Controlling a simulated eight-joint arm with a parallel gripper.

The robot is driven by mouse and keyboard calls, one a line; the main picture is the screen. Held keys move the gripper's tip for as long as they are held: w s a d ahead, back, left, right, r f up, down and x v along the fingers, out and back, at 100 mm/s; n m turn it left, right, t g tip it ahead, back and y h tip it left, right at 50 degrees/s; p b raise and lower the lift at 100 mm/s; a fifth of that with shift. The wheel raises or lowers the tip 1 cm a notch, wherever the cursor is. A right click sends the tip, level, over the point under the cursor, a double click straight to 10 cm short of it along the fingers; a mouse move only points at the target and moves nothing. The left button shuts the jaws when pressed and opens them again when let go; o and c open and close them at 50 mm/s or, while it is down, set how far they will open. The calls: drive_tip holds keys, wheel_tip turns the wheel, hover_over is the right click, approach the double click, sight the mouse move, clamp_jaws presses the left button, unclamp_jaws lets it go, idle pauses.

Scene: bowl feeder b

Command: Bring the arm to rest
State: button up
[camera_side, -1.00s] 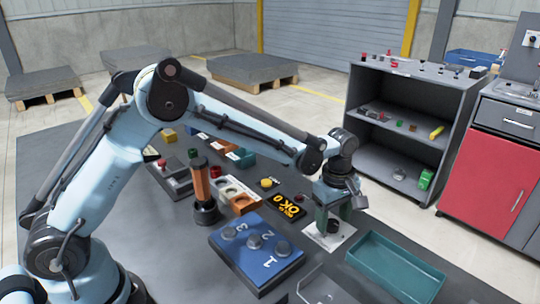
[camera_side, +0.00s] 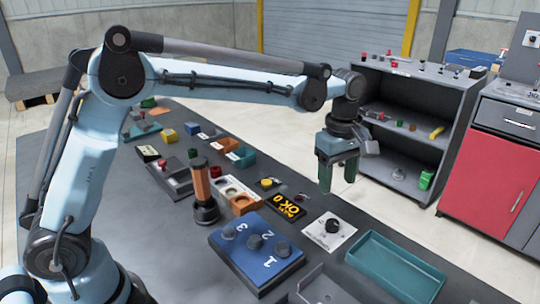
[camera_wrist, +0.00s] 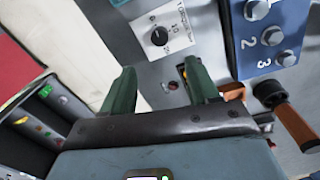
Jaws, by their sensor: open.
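My gripper (camera_side: 338,174) is raised in the air above the right part of the dark table. Its two green fingers are apart with nothing between them. In the wrist view the gripper (camera_wrist: 162,88) also shows its fingers spread and empty. Below it, a black knob (camera_side: 333,226) stands on a white plate with a printed scale. The knob (camera_wrist: 159,36) shows in the wrist view too, beyond the fingertips and apart from them.
A blue block with several numbered knobs (camera_side: 278,272), a teal tray (camera_side: 397,262) and an orange-handled upright tool (camera_side: 202,184) stand near. A grey shelf (camera_side: 410,155) stands behind right. The air around my gripper is free.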

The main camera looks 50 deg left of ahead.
drive_tip(key=s+a+m+t, duration=0.3)
drive_tip(key=s+a+m, duration=0.2)
drive_tip(key=s+m, duration=0.2)
drive_tip(key=s+a+m+t, duration=0.3)
drive_tip(key=s+a+m, duration=0.3)
drive_tip(key=s, duration=0.5)
drive_tip(key=shift+s+a+r+m+t, duration=0.15)
drive_tip(key=shift+s+r+m+t, duration=0.25)
drive_tip(key=shift+m, duration=0.7)
